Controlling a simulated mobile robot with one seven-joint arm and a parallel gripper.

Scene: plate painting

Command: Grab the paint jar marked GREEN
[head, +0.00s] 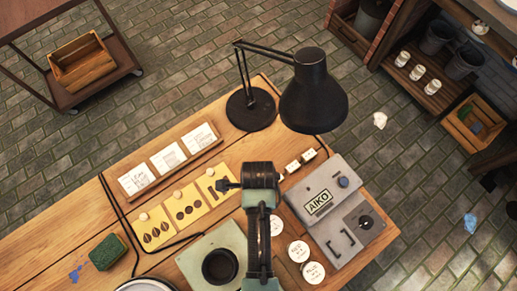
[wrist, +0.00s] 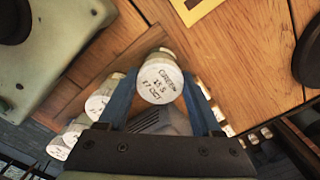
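The paint jar marked GREEN (wrist: 160,82) is in the wrist view, with its handwritten white lid facing the camera. It sits between the two blue fingers of my gripper (wrist: 161,88), which press close on both sides of it. Its lid looks larger than those of the other jars, so it appears nearer to the camera. In the head view my gripper is hidden below my dark wrist (head: 260,178), and the GREEN jar cannot be made out there. Other white-lidded jars (head: 298,250) stand just right of my arm; several also show at left in the wrist view (wrist: 98,105).
A grey AIKO device (head: 345,235) lies right of the jars. A black desk lamp (head: 313,98) stands behind my wrist. Yellow panels (head: 187,208) and white cards (head: 168,159) lie to the left, with a green sponge (head: 108,252) at the front left.

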